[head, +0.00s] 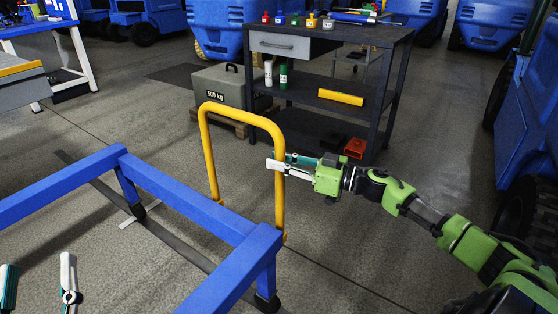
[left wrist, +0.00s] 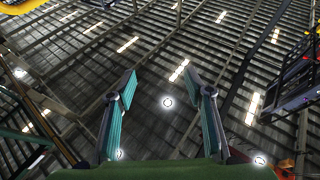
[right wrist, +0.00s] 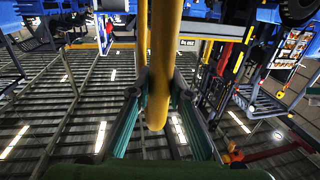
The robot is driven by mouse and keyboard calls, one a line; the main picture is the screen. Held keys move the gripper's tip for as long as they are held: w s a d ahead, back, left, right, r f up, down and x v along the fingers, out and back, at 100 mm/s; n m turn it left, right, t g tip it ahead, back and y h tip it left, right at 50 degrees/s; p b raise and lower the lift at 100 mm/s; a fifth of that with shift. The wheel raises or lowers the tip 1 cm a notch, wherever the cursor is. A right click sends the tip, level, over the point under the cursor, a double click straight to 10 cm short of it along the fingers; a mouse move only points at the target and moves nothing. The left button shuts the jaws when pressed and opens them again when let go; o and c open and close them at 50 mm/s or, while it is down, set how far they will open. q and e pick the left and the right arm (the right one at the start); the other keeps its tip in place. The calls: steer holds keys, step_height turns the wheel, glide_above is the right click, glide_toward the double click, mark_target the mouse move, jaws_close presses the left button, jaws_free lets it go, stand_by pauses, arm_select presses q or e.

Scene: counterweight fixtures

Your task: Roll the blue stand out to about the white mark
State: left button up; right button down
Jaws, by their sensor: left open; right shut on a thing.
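The blue stand (head: 180,192) is a low blue frame on small black wheels, at the lower left of the head view. Its yellow handle (head: 207,150) rises as an upright hoop at its right end. My right gripper (head: 279,166) is shut on the handle's nearer upright; the right wrist view shows the yellow bar (right wrist: 162,60) between its fingers. A white mark (head: 126,221) lies on the floor across a dark strip, beside a wheel of the stand; the wheel partly covers it. My left gripper (head: 37,268) is open and empty at the bottom left; its parted fingers (left wrist: 160,88) show in the left wrist view.
A dark workbench (head: 325,77) with bottles and tools stands behind the handle. A grey 500 kg weight (head: 220,86) rests on a pallet beside it. A blue vehicle (head: 530,110) stands at the right edge. The floor between the stand and the bench is clear.

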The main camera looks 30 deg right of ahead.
arm_select(q)
step_height(320, 180, down, 13)
steer(key=a+g+y+p, duration=0.1)
steer(key=g+y+p, duration=0.1)
steer(key=g, duration=0.4)
steer(key=shift+w+a+g, duration=0.15)
steer(key=shift+w+g, duration=0.25)
arm_select(e)
steer(key=shift+v, duration=0.85)
arm_select(q)
steer(key=shift+r, duration=0.1)
arm_select(e)
steer(key=shift+s+a, duration=0.1)
steer(key=shift+a, duration=0.05)
steer(key=c, duration=1.9)
jaws_free()
steer(key=v, duration=1.2)
